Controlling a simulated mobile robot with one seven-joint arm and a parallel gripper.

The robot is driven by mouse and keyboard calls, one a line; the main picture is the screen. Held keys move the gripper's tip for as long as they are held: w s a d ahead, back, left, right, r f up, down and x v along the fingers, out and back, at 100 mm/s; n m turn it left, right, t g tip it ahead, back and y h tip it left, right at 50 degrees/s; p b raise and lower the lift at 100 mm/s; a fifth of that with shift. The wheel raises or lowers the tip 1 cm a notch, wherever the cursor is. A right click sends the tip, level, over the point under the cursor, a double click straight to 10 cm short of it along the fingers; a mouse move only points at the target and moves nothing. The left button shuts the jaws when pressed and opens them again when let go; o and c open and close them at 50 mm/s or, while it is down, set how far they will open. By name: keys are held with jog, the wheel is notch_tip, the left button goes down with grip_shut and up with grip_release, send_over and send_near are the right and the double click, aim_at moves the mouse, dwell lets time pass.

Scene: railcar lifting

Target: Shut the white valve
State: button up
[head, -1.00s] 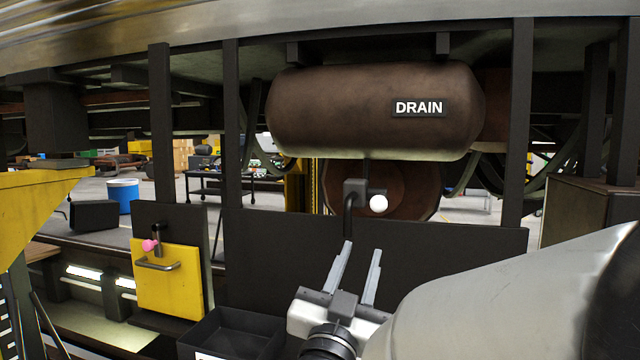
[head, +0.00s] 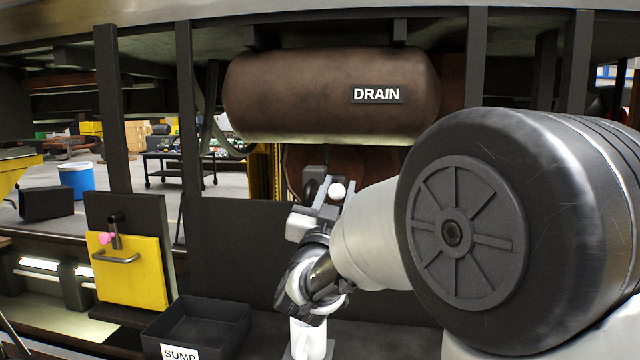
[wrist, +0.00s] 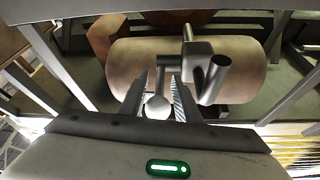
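The white valve shows as a round white knob (head: 338,191) on a grey fitting (head: 315,177) below the brown tank (head: 300,98) marked DRAIN. In the wrist view the white knob (wrist: 157,107) lies between the two fingers of my gripper (wrist: 159,84), with a dark pipe end (wrist: 215,79) to its right. My gripper (head: 335,186) is raised to the valve in the head view. Its fingers are apart, with a small gap to the knob on each side. I cannot tell whether either finger touches it.
A pink-knobbed valve (head: 106,238) is on a yellow panel (head: 135,275) at the left. An open black bin (head: 205,325) labelled SUMP stands low in front. Dark posts (head: 112,110) and a dark panel (head: 235,245) border the valve. My arm covers the right side.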

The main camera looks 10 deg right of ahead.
jog(key=shift+w+d+r, duration=0.2)
jog(key=shift+w+d, duration=0.05)
jog(key=shift+w, duration=0.3)
grip_shut()
